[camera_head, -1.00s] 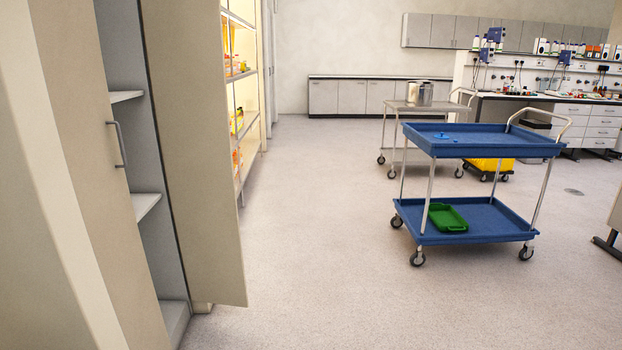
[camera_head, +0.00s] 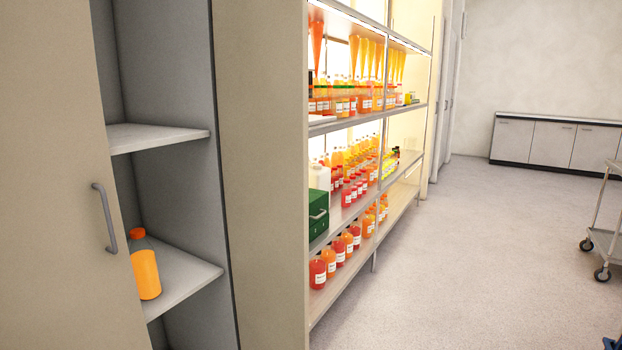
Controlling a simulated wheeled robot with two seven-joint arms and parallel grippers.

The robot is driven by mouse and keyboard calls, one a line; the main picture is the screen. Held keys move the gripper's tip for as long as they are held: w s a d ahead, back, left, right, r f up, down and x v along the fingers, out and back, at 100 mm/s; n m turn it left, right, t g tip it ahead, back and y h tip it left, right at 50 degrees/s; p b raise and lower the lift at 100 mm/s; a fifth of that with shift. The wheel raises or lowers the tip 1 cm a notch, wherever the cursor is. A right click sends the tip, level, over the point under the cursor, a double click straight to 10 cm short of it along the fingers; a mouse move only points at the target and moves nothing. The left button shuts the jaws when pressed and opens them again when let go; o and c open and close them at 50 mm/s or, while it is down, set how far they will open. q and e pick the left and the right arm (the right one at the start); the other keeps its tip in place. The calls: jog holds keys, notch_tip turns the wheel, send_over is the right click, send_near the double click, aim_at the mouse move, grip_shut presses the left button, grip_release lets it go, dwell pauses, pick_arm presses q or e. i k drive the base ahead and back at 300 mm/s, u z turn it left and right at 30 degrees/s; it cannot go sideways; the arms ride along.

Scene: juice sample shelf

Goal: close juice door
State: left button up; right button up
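A beige cabinet door (camera_head: 60,170) with a grey bar handle (camera_head: 106,218) fills the left of the head view. To its right the cabinet interior (camera_head: 180,210) is exposed, with grey shelves. An orange juice bottle (camera_head: 146,268) with an orange cap stands on the lower visible shelf, partly hidden by the door's edge. A second beige panel (camera_head: 262,180) bounds the opening on the right; it appears to be the other door, standing open.
A lit shelf rack (camera_head: 345,220) with several juice bottles and a green box (camera_head: 318,214) stands beyond the panel. A metal cart (camera_head: 603,235) and low cabinets (camera_head: 555,142) are further off.

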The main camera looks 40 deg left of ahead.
aim_at(260, 47)
jog(key=i, duration=2.45)
jog(key=u, duration=3.2)
jog(key=i, duration=0.5)
jog(key=u, duration=0.1)
